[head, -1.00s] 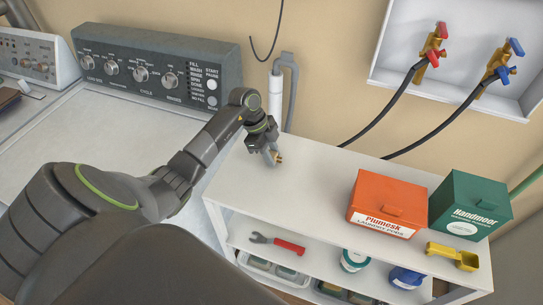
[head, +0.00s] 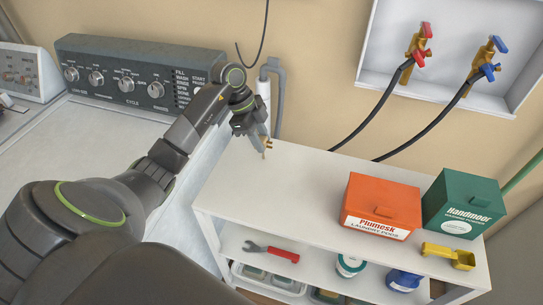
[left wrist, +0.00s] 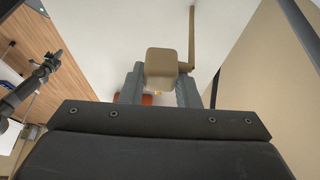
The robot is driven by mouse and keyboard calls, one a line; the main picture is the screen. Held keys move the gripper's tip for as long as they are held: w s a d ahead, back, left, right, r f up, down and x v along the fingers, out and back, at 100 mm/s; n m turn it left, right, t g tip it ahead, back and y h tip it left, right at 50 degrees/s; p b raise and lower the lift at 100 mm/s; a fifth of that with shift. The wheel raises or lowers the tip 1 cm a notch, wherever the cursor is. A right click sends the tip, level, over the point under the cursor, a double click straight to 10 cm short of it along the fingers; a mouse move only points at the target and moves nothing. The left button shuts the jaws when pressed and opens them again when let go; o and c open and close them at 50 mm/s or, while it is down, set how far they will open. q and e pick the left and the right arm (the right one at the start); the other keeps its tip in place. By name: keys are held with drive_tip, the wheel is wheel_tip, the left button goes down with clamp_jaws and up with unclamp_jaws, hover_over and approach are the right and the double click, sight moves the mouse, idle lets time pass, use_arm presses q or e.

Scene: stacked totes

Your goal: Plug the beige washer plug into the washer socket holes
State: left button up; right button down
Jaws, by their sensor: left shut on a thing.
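The beige plug (left wrist: 161,66) shows in the left wrist view as a rounded block between the two fingers, with a beige cord (left wrist: 191,35) running up from its right side. My left gripper (head: 260,138) is shut on it. In the head view the plug's brass prongs (head: 268,144) stick out past the fingertips, above the back left of the white shelf top. The plug body is mostly hidden there by the fingers. I cannot make out the washer socket holes in either view. A dark arm, seemingly my right one, shows small at the left of the wrist view; its gripper (left wrist: 50,63) is unclear.
The white shelf unit (head: 290,185) carries an orange box (head: 382,210) and a green box (head: 462,200) at its right. The washer panel (head: 140,70) is at left. A grey drain hose (head: 277,90) stands behind the gripper. Tap hoses hang from the wall box (head: 460,92).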

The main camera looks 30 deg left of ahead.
use_arm(q)
hover_over(266, 171)
drive_tip(key=a, duration=0.1)
drive_tip(key=f, duration=0.4)
drive_tip(key=shift+a+f+p, duration=0.2)
drive_tip(key=shift+f+p, duration=0.15)
drive_tip(key=shift+p, duration=0.05)
wheel_tip(266, 171, down, 3)
drive_tip(key=shift+f+p, duration=0.2)
drive_tip(key=shift+p, duration=0.5)
drive_tip(key=shift+f, duration=0.45)
drive_tip(key=shift+f, duration=0.1)
drive_tip(key=shift+f, duration=0.15)
drive_tip(key=o, duration=1)
drive_tip(key=shift+c, duration=0.2)
